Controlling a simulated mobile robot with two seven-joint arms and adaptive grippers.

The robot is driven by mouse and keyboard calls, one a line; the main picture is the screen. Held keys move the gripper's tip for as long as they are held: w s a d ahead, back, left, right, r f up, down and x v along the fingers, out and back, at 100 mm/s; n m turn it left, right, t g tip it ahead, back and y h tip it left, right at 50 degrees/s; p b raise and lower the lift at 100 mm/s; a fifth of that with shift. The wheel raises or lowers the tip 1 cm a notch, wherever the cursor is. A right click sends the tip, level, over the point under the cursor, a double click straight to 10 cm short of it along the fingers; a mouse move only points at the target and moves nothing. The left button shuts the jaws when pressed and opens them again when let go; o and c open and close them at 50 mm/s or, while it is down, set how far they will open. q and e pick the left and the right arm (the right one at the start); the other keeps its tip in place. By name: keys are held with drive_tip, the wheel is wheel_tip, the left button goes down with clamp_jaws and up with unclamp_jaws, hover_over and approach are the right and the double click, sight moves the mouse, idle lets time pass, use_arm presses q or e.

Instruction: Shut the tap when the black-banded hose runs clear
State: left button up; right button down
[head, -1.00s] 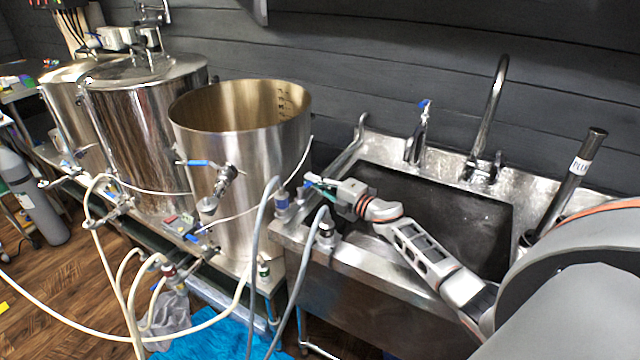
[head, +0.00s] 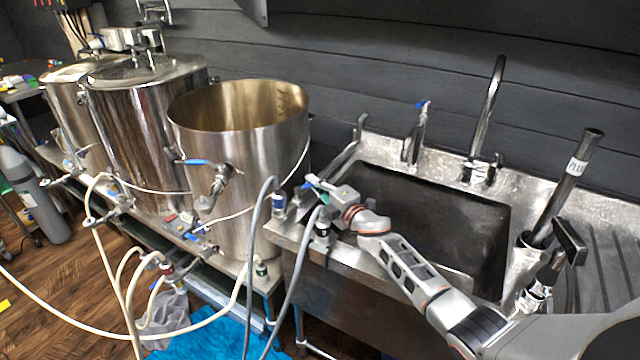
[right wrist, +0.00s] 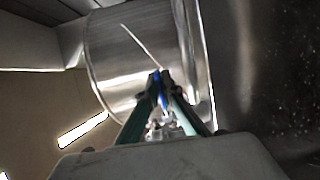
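My right gripper (head: 322,188) reaches over the sink's left edge to a small blue tap lever (head: 311,179). In the right wrist view the green fingers (right wrist: 159,88) close in on a blue lever (right wrist: 156,76), one on each side. Two grey hoses rise to the sink's left rim. One has a blue-banded end (head: 279,204); the other has a dark-banded end (head: 322,229), apparently the black-banded hose. Whether its flow is clear cannot be made out. My left gripper is not in view.
The steel sink (head: 350,255) has a faucet (head: 488,120) behind it. A metal pipe (head: 565,190) and a black-handled object (head: 571,240) stand at its right. An open steel kettle (head: 240,180) stands close left; cream hoses (head: 100,250) hang further left.

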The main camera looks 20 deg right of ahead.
drive_tip(key=c, duration=2.2)
unclamp_jaws()
drive_tip(key=shift+f, duration=0.15)
drive_tip(key=v, duration=1.2)
